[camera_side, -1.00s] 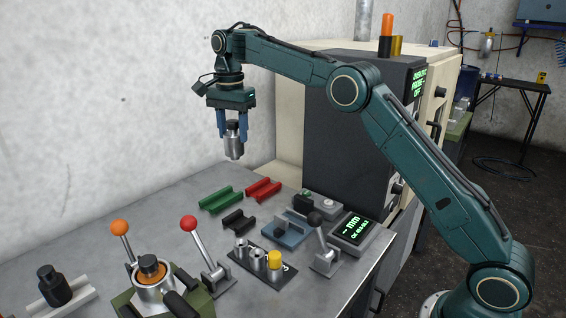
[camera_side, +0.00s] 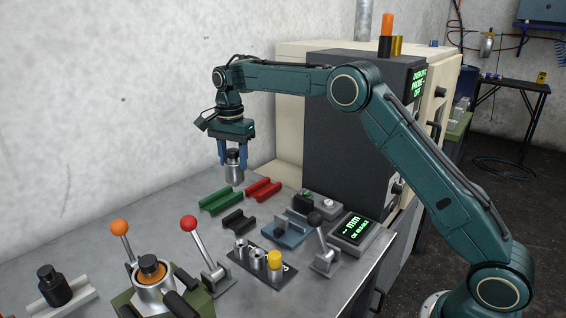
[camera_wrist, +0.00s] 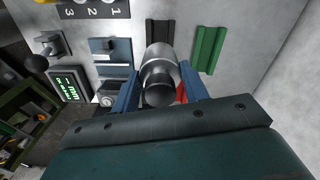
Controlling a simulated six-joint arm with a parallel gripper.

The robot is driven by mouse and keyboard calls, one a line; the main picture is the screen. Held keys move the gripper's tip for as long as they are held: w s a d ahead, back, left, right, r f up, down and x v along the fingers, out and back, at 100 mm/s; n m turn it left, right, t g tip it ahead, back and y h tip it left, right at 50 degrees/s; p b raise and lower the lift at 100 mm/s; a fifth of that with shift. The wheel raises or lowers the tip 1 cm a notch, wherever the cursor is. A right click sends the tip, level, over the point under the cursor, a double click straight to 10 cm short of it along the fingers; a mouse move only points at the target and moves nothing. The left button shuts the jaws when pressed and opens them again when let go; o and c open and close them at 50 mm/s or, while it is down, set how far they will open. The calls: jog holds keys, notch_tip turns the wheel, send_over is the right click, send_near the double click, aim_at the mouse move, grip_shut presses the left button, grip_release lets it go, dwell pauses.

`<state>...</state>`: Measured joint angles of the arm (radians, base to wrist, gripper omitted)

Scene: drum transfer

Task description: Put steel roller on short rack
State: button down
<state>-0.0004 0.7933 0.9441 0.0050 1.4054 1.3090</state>
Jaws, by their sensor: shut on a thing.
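The steel roller (camera_side: 234,170), a silver cylinder with a dark knob on top, hangs upright between the blue fingers of my gripper (camera_side: 233,158). The wrist view shows the roller (camera_wrist: 160,68) between both fingers of my gripper (camera_wrist: 160,88). In the side view it appears just above and behind the green rack (camera_side: 220,201), apart from the table. A red rack (camera_side: 263,188) and a black rack (camera_side: 238,220) lie close by, both empty and shorter-looking than the green one. I cannot tell for certain which is the short rack. The red rack (camera_wrist: 182,94) is mostly hidden in the wrist view.
A blue fixture (camera_side: 285,232), a numbered block (camera_side: 262,262) with several cylinders, and levers with red (camera_side: 188,223) and orange (camera_side: 119,227) knobs stand nearer. A pale rack (camera_side: 85,296) holding a dark roller (camera_side: 54,287) is at left. The machine cabinet stands behind right.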

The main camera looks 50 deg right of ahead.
jog(key=shift+f, duration=6.15)
jog(key=shift+f, duration=0.1)
jog(key=c, duration=0.7)
grip_release()
jog(key=shift+f, duration=0.15)
jog(key=shift+c, duration=0.2)
notch_tip(320, 180, up, 12)
jog(key=shift+f, duration=0.2)
jog(key=shift+r, duration=0.4)
